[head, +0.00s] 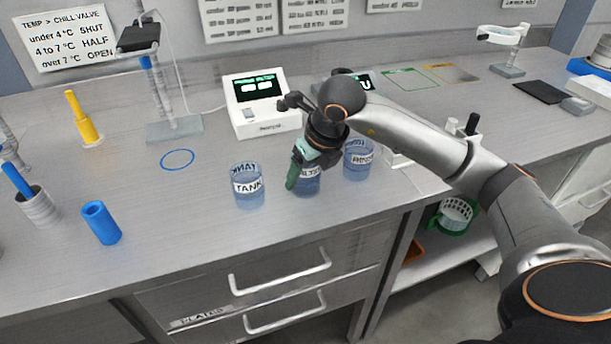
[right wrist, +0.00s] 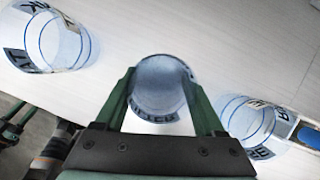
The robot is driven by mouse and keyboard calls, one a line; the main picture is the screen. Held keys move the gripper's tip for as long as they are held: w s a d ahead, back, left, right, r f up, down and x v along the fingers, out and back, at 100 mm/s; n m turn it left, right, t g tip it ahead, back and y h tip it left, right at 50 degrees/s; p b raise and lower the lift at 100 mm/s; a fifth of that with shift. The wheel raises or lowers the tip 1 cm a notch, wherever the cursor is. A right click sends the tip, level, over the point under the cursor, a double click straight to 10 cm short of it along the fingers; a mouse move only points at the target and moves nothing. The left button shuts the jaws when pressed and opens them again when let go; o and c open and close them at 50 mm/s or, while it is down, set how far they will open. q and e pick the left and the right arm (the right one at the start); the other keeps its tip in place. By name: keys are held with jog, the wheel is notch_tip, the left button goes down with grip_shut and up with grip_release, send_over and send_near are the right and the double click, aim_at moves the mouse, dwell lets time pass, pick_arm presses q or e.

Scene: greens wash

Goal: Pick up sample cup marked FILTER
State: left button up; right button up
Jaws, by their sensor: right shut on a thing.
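The FILTER cup (head: 308,184) is a clear bluish cup standing on the grey bench, between two like cups. My right gripper (head: 297,174) comes down over it from above and hides part of its label. In the right wrist view the green fingers are shut on the FILTER cup (right wrist: 160,88), one on each side, with its label toward the palm. I cannot tell whether the cup is clear of the bench. My left gripper is not in view.
The TANK cup (head: 248,190) stands close at the left and another labelled cup (head: 357,162) close at the right. A white meter (head: 262,104) stands behind. A blue cylinder (head: 101,223) and a yellow one (head: 84,120) stand farther left. The bench's front edge is near.

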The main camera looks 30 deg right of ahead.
jog(key=shift+c, duration=0.4)
jog(key=shift+r, duration=0.1)
